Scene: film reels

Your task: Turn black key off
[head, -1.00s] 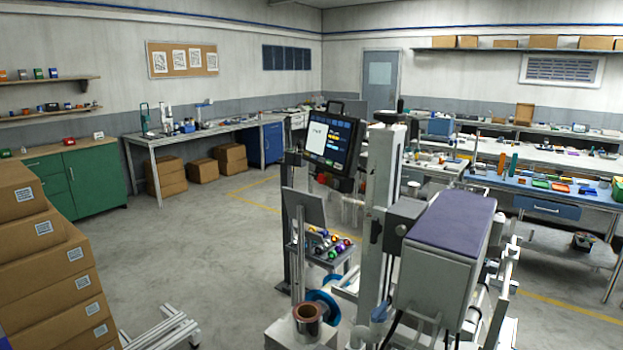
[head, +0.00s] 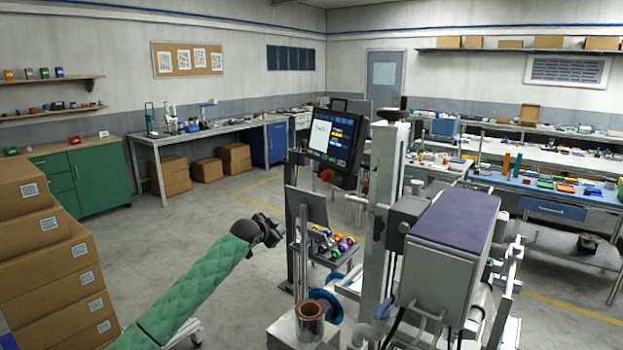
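My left arm, in a green quilted sleeve, comes in from the lower left. My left gripper (head: 270,231) is dark and small at its end, in the air left of the machine; I cannot tell whether its fingers are open. The machine (head: 377,200) stands in the middle, with a tilted screen (head: 332,138) and a grey-white box with a purple-grey top (head: 455,218). A red knob (head: 325,175) shows below the screen. I cannot make out a black key anywhere; it may be hidden or too small. My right gripper is not in view.
A small stand with several coloured parts (head: 328,240) is behind the machine's left post. A copper-coloured roll (head: 310,318) and a blue reel (head: 326,303) sit low in front. Stacked cartons (head: 50,265) fill the left edge. The floor between is open.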

